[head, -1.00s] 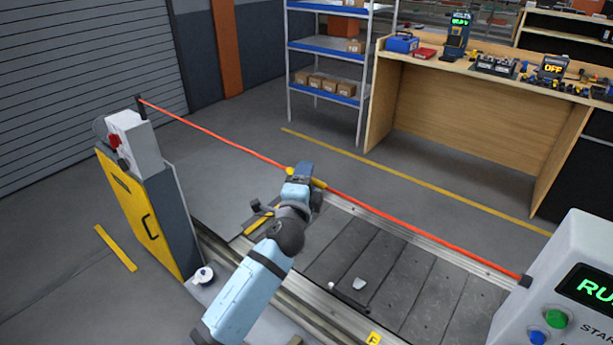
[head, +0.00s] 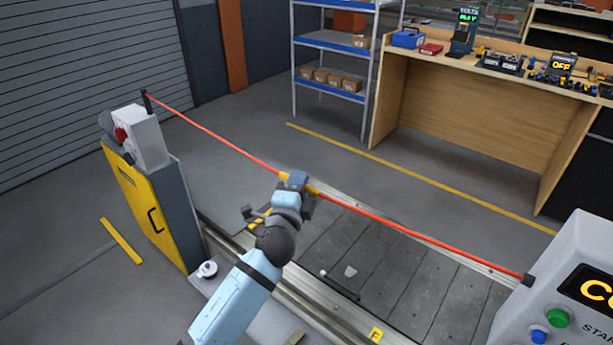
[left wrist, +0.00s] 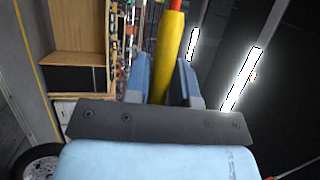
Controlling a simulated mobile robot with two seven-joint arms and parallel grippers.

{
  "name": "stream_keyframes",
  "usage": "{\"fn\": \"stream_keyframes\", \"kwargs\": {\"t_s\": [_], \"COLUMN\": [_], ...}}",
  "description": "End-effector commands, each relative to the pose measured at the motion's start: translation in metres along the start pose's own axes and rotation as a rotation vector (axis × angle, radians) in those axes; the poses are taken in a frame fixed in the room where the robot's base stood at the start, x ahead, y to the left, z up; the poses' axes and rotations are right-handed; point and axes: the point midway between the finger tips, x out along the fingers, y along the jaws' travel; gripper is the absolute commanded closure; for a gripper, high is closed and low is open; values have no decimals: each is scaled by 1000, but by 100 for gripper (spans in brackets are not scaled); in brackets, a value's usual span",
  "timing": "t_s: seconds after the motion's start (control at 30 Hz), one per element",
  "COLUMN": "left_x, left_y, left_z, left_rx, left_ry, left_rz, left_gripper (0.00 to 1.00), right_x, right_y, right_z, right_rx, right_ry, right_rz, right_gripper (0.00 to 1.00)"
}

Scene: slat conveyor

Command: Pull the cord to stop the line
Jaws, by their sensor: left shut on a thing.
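The red cord (head: 420,236) runs from a post on the yellow-doored cabinet at left to the grey control box at right. It bends down slightly at my left gripper (head: 296,183). The cord's yellow grip (head: 314,191) shows at the sides of the gripper. In the left wrist view, the yellow grip (left wrist: 168,50) stands between the two blue fingers, and my left gripper (left wrist: 161,78) is shut on it. The control box (head: 560,258) has a display (head: 594,288) with orange letters starting with "C", cut off by the picture edge. My right gripper is not in view.
The cabinet (head: 140,195) stands at left. A shelf rack (head: 328,84) and wooden workbench (head: 460,120) stand behind, across open floor.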

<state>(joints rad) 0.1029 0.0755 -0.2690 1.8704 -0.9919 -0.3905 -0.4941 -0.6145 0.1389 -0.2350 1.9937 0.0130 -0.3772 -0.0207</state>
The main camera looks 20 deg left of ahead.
Motion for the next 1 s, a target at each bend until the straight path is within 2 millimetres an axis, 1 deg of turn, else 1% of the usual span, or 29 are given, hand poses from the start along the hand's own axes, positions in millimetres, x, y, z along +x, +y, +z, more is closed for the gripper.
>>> {"fn": "stream_keyframes", "kwargs": {"t_s": [0.2, 0.23, 0.27, 0.3, 0.33, 0.6, 0.73, 0.87, 1.0], "left_x": [0, 0, 0, 0, 0, 0, -9, -31, -64], "left_y": [1, 1, 1, 1, 1, 0, 2, 3, 4], "left_z": [0, 0, 0, 0, 0, 0, 0, 0, 0], "left_rx": [-1, -1, -1, -1, -1, 0, -1, 0, -2], "left_ry": [0, 0, 0, 0, 0, 0, 0, 0, -1], "left_rz": [1, 1, 1, 1, 1, 0, 1, 2, 2], "left_gripper": [100, 72, 65, 55, 50, 50, 50, 50, 50], "right_x": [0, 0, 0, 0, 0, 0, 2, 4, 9], "right_y": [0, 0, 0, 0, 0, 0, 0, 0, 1], "right_z": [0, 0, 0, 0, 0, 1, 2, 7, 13], "right_rx": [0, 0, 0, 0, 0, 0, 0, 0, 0], "right_ry": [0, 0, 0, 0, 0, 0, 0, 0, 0], "right_rz": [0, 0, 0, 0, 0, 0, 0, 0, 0], "right_gripper": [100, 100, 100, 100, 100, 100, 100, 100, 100]}}
